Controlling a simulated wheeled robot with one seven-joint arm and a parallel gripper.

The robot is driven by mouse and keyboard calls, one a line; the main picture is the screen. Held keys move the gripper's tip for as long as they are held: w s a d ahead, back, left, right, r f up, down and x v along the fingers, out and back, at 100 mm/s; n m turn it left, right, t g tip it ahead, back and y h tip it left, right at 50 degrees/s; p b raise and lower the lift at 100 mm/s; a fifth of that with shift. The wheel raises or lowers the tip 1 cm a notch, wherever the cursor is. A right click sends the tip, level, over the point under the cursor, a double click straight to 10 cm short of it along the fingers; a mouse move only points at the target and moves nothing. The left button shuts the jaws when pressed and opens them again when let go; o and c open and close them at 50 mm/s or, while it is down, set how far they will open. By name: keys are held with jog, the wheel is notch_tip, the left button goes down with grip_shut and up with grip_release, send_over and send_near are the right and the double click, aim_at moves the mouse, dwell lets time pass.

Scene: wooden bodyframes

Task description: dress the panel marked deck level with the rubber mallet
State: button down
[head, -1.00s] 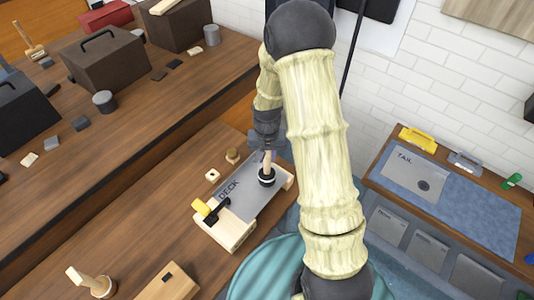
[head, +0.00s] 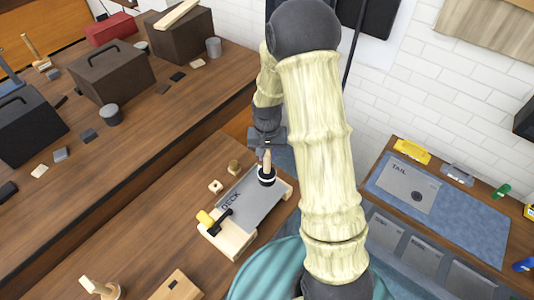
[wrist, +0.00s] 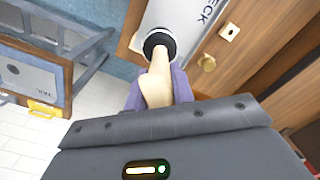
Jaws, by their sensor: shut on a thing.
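The panel marked DECK (head: 257,209) is a grey sheet lying on a pale wooden block frame (head: 233,240) on the brown bench. A black clamp with a yellow handle (head: 206,218) sits at its near left end. My gripper (head: 266,150) is shut on the pale wooden handle of the rubber mallet (head: 266,174), with its head down at the far end of the panel. In the wrist view the mallet's black head with a white band (wrist: 160,42) is over or against the panel (wrist: 192,16); I cannot tell whether they touch.
The TAIL panel (head: 408,184) lies on a blue mat (head: 455,213) on the right bench. Dark boxes (head: 112,75) and small blocks stand on the left bench. A brush (head: 100,288) and a wooden block (head: 176,286) are on the near bench. A small wooden knob (head: 234,166) is beside the panel.

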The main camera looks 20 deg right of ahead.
jog(key=shift+s, duration=0.1)
jog(key=s+r, duration=0.2)
jog(key=s, duration=0.7)
jog(key=shift+f, duration=0.1)
